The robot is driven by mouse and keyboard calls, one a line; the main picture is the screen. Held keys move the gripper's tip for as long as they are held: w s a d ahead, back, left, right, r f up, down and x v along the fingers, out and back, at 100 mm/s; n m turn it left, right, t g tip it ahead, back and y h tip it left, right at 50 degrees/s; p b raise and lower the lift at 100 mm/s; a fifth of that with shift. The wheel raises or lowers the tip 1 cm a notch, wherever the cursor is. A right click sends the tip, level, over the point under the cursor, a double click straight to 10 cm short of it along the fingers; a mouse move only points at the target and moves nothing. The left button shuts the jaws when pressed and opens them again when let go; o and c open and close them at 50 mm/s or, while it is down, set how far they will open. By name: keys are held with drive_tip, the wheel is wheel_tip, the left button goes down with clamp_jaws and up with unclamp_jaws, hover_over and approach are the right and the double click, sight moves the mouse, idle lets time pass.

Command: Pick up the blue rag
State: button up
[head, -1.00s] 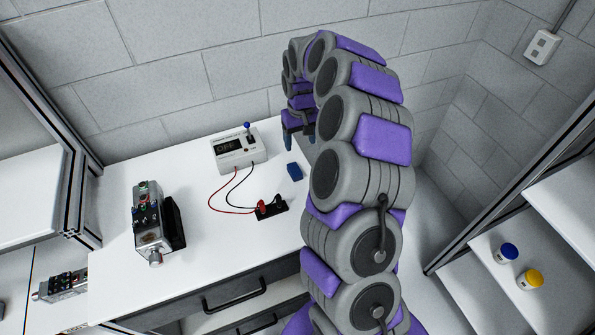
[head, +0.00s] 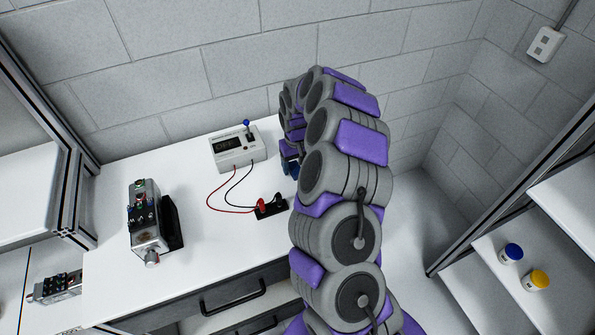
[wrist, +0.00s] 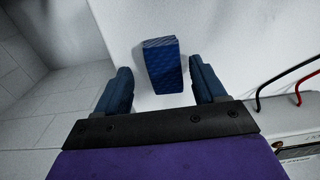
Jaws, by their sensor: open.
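The blue rag (wrist: 164,66) is a small folded block on the white table. In the wrist view it lies between and slightly beyond the two fingertips of my gripper (wrist: 162,88). The gripper is open, with a visible gap on both sides of the rag. In the head view my gripper (head: 289,166) is low over the table's right side, partly hidden by my arm. The rag cannot be told apart there from the gripper's blue fingers.
A white meter box (head: 237,150) stands left of the gripper, with red and black leads running to a black terminal block (head: 270,208). A servo device (head: 147,220) stands further left on the white table (head: 195,265). A brick wall rises behind.

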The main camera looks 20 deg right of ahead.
sight(295, 168)
drive_tip(key=shift+a+f, duration=0.35)
drive_tip(key=shift+a, duration=0.05)
drive_tip(key=shift+a+r, duration=0.1)
drive_tip(key=shift+a, duration=0.25)
drive_tip(key=shift+d, duration=0.8)
drive_tip(key=c, duration=0.7)
drive_tip(key=shift+a, duration=0.25)
drive_tip(key=c, duration=0.3)
drive_tip(key=shift+a, duration=0.4)
drive_tip(key=shift+c, duration=0.7)
drive_tip(key=shift+d+r, duration=0.25)
wheel_tip(295, 168, up, 9)
drive_tip(key=p, duration=0.1)
drive_tip(key=shift+r+p, duration=0.2)
drive_tip(key=shift+p, duration=0.2)
